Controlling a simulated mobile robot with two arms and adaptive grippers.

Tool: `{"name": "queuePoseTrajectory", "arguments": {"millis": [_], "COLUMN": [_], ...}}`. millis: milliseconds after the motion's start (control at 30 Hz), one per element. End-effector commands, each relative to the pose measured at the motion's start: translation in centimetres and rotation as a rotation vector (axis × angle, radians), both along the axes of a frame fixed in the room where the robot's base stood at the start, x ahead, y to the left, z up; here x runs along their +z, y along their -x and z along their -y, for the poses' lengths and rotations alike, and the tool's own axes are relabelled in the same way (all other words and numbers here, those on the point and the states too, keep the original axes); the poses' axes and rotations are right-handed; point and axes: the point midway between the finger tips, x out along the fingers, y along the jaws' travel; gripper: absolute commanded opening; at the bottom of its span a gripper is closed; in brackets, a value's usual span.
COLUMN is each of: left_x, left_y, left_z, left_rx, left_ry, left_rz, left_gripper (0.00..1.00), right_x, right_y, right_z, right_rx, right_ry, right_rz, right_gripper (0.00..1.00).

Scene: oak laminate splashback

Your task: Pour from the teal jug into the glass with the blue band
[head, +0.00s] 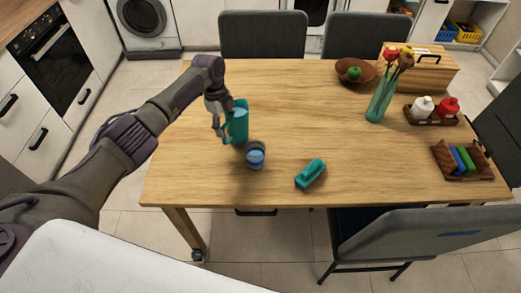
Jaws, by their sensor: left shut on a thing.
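The teal jug (239,121) is at the left part of the wooden table, close behind the glass. My left gripper (221,127) is shut on the jug at its left side, where the handle is. The jug looks about upright; I cannot tell whether its base touches the table. The glass with the blue band (256,155) stands on the table just in front of the jug and slightly to its right. The inside of the glass is too small to make out. My right gripper is not in view.
A teal brush-like object (311,173) lies right of the glass. Farther right are a vase of flowers (381,98), a brown bowl (355,70), a wooden bread box (419,70), a bottle caddy (432,117) and a rack (462,160). The table's middle is clear. Chairs (420,240) surround it.

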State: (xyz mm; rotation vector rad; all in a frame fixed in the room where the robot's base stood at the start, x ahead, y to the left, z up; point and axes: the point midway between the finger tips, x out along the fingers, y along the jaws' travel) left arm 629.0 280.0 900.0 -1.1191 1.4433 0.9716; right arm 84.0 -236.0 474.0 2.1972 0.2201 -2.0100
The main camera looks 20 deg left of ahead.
Motion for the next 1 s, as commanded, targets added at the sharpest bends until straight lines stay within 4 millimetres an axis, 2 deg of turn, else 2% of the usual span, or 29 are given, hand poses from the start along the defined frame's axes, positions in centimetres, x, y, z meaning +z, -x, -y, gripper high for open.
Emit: {"name": "queuePoseTrajectory", "arguments": {"millis": [267,700,1000], "left_x": [0.5,0.7,-0.1], "left_y": [0.0,1.1,1.9], "left_z": [0.1,1.2,2.1], "left_rx": [-0.001,-0.003,-0.003], "left_ry": [-0.007,-0.131,-0.238], "left_rz": [0.011,0.136,0.243], "left_gripper": [0.00,0.00,0.00], "right_x": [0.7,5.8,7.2], "right_y": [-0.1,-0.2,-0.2], "right_z": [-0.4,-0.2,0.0], "right_rx": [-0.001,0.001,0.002], "right_ry": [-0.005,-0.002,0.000], "right_rz": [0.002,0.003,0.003], "right_gripper": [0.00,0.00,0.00]}}
